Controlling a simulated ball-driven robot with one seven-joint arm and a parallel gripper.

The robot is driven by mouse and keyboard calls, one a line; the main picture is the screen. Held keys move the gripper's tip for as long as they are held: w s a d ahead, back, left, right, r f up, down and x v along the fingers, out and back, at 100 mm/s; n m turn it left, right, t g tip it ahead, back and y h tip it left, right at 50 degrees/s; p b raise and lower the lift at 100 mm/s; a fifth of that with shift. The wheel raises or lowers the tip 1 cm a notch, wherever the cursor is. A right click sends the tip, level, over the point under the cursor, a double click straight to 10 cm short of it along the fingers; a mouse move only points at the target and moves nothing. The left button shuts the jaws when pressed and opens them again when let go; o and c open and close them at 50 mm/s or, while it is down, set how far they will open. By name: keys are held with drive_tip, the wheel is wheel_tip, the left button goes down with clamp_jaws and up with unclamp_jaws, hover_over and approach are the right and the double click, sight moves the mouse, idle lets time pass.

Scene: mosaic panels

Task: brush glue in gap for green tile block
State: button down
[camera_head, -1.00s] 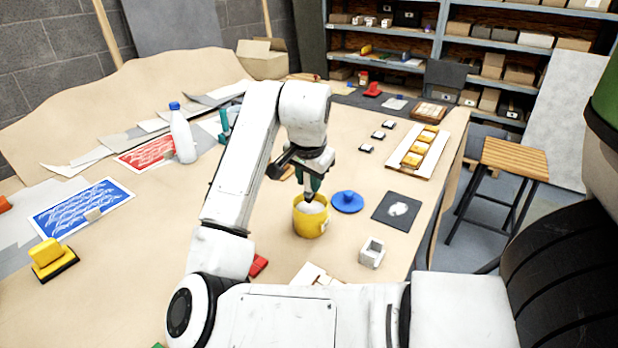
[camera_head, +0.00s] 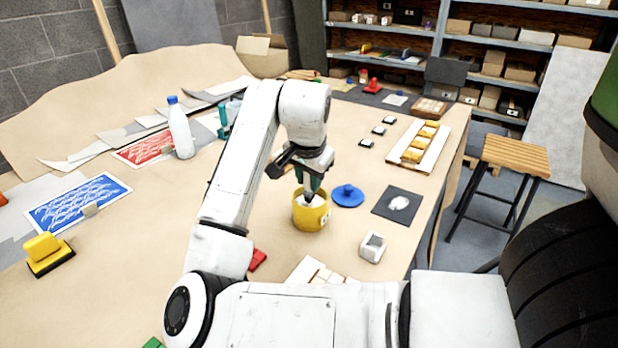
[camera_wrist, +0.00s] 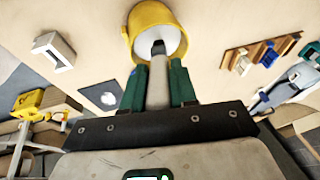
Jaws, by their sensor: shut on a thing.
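My gripper (camera_head: 312,190) is above the yellow pot (camera_head: 311,216) and points down into it. In the wrist view its green fingers (camera_wrist: 159,75) are shut on a grey brush handle (camera_wrist: 157,92). The brush's dark lower end is inside the pot (camera_wrist: 135,22), over pale contents; its tip cannot be made out. A pale panel with yellow tiles (camera_head: 439,159) lies at the table's right side. A pale board with cream pieces (camera_head: 305,268) is partly hidden by my arm at the front. I cannot pick out the green tile block or its gap.
A blue lid (camera_head: 347,195), a dark sheet with a white patch (camera_head: 381,207) and a hollow white block (camera_head: 373,246) lie right of the pot. A white bottle (camera_head: 181,135) stands left. A wooden strip with white and blue pieces (camera_wrist: 235,59) shows in the wrist view.

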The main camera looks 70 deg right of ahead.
drive_tip(key=shift+f, duration=0.6)
idle(1.8)
drive_tip(key=shift+r, duration=0.1)
wheel_tip(320, 180, up, 7)
drive_tip(key=p, duration=0.6)
drive_tip(key=shift+p, duration=0.35)
idle(0.7)
